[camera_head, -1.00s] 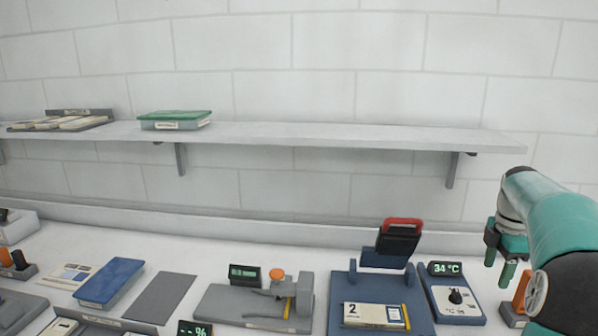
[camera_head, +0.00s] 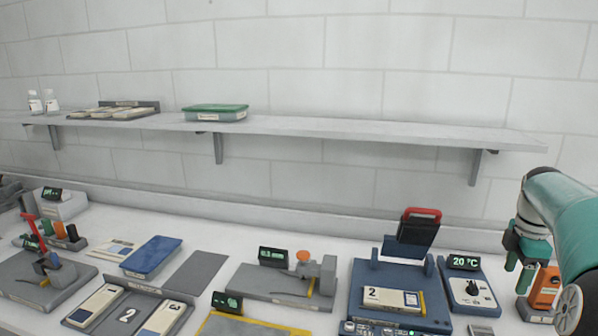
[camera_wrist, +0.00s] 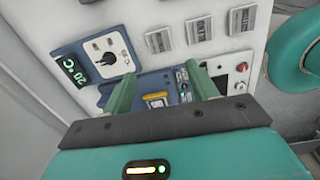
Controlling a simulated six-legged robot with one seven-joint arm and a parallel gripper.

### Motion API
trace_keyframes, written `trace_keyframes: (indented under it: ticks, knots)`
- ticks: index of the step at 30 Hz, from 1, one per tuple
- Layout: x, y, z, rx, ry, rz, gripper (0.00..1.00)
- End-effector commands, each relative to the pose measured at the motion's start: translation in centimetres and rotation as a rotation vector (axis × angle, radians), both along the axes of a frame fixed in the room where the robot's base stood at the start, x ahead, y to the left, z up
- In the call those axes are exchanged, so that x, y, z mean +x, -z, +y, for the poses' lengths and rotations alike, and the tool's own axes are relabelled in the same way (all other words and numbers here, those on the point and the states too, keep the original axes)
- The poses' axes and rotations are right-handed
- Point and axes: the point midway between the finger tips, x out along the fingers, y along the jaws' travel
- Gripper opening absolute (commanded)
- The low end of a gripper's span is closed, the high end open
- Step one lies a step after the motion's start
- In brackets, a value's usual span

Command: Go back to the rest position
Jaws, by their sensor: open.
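My gripper (camera_head: 522,258) is at the right edge of the head view, fingers pointing down above the bench, at the end of my teal arm. In the wrist view my gripper (camera_wrist: 164,82) shows two green fingers apart, with nothing between them. Beyond them lies a blue device partly hidden by the fingers. A dial unit (camera_head: 470,290) reading 20 °C stands left of my gripper; it also shows in the wrist view (camera_wrist: 100,52).
A blue station (camera_head: 400,265) with a raised red-edged lid holds a cartridge labelled 2 (camera_head: 392,298). An orange device (camera_head: 543,287) stands close to my gripper. A grey press (camera_head: 300,280) and blue tray (camera_head: 151,257) are further left. A wall shelf (camera_head: 350,131) runs behind.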

Motion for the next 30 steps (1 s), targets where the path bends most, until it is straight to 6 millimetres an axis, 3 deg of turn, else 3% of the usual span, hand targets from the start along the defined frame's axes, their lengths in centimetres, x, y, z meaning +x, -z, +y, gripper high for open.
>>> trace_keyframes:
  ticks: [8,14,21,30]
  knots:
    - [0.1,-2.1,6.9,-0.039,0.140,-0.047,0.58]
    - [-1.6,-3.8,14.3,-0.060,0.314,-0.127,0.58]
    - [-6.4,-4.3,23.8,-0.018,0.587,-0.263,0.58]
    - [-14.1,-1.7,32.4,0.158,0.932,-0.403,0.58]
